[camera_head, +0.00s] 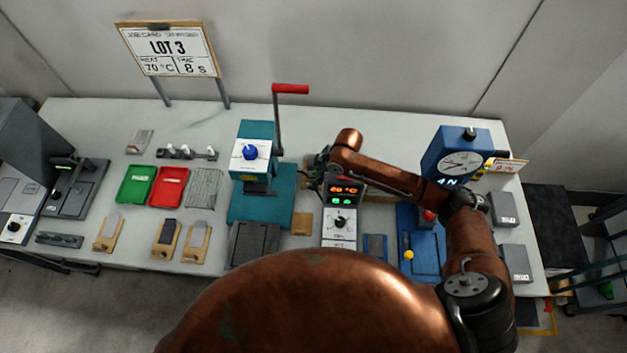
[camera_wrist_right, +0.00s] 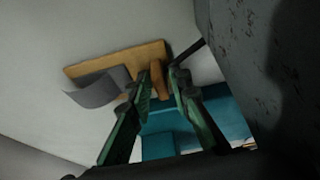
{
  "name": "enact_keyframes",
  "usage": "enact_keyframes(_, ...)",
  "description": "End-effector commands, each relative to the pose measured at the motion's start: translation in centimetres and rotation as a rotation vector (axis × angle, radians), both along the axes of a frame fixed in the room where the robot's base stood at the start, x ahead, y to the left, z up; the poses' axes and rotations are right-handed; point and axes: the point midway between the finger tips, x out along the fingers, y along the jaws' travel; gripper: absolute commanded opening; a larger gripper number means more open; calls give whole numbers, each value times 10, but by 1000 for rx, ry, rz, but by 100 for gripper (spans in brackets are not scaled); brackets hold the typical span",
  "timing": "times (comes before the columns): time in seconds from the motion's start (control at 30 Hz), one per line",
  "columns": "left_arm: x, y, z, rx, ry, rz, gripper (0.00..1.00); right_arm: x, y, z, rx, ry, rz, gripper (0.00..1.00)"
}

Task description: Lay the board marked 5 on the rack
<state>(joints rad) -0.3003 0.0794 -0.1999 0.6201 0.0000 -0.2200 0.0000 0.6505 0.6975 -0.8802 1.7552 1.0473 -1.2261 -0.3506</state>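My right gripper (camera_head: 318,170) is beside the teal press, partly hidden by its arm. In the right wrist view its green fingers (camera_wrist_right: 164,84) stand on either side of a wooden tab of a wooden board (camera_wrist_right: 118,58) bearing a curled grey sheet. Whether they grip the tab is unclear. No number is readable on this board. Three wooden boards with grey tops, a left one (camera_head: 106,233), a middle one (camera_head: 165,240) and a right one (camera_head: 196,243), lie at the front left; their marks are too small to read. The wire rack (camera_head: 204,188) looks empty. My left gripper is not in view.
The teal press (camera_head: 262,208) with its red-handled lever (camera_head: 290,89) stands mid-table. Green (camera_head: 137,185) and red (camera_head: 171,187) trays sit left of the rack. The back table strip is mostly clear.

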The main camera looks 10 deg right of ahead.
Motion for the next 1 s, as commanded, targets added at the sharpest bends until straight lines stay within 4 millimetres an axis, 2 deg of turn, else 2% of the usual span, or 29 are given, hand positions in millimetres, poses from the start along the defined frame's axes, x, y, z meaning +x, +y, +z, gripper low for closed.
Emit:
enact_keyframes(0.1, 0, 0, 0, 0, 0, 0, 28, 0, 0, 0, 0, 0, 0, 27)
enact_keyframes(0.5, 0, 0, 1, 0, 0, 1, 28, 0, 0, 5, 0, 0, -1, 27)
enact_keyframes(0.67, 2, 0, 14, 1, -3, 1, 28, -1, -4, 17, 0, 0, 0, 27)
enact_keyframes(1.0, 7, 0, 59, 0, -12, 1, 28, -6, -19, 59, -1, -2, -1, 27)
